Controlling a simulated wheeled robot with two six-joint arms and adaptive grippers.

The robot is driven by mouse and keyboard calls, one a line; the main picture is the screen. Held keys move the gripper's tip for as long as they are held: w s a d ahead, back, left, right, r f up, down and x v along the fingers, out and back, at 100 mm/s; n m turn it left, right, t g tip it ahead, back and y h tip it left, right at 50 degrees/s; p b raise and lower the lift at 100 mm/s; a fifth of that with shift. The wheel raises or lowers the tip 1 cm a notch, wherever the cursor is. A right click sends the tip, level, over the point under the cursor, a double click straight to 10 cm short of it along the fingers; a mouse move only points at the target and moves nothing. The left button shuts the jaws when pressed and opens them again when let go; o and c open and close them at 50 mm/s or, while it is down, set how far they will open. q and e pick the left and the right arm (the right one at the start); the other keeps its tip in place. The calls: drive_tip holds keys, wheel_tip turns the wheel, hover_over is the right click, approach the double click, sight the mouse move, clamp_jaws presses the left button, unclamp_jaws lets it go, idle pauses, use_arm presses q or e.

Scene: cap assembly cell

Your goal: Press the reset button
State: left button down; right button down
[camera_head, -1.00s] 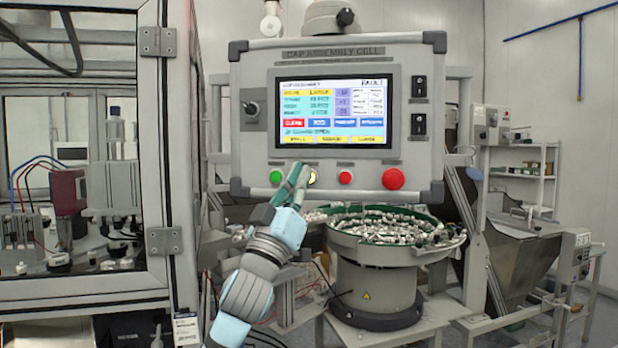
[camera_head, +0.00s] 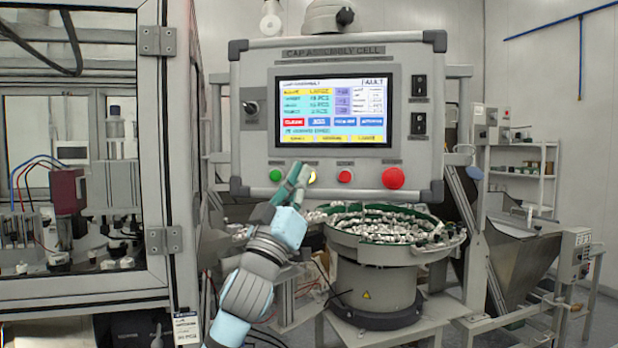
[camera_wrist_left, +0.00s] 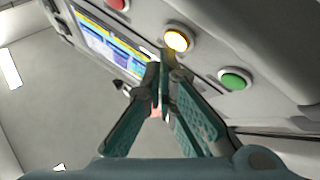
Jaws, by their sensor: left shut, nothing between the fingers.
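The control panel (camera_head: 216,160) carries a row of buttons under its screen. A lit yellow-white button (camera_head: 312,176) sits between the green button (camera_head: 276,175) and the small red button (camera_head: 345,176); its label is too small to read. It also glows in the left wrist view (camera_wrist_left: 177,41). My left gripper (camera_head: 300,170) is shut and empty, with its fingertips just in front of the lit button, partly covering it in the head view. In the left wrist view the fingertips (camera_wrist_left: 166,72) appear close below the lit button; I cannot tell whether they touch it. My right gripper is not in view.
A large red mushroom button (camera_head: 393,178) sits further right on the panel. The screen (camera_head: 333,110) reads FAULT. A bowl feeder (camera_head: 375,252) full of small parts stands below the panel. A framed enclosure (camera_head: 165,190) stands close on the left.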

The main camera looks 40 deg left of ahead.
use_arm(q)
drive_tip(key=shift+w, duration=0.1)
drive_tip(key=shift+w+a, duration=0.25)
drive_tip(key=shift+w, duration=0.05)
idle(0.4)
drive_tip(key=shift+s+d+b, duration=0.2)
drive_tip(key=shift+s+b, duration=0.1)
drive_tip(key=shift+s, duration=0.05)
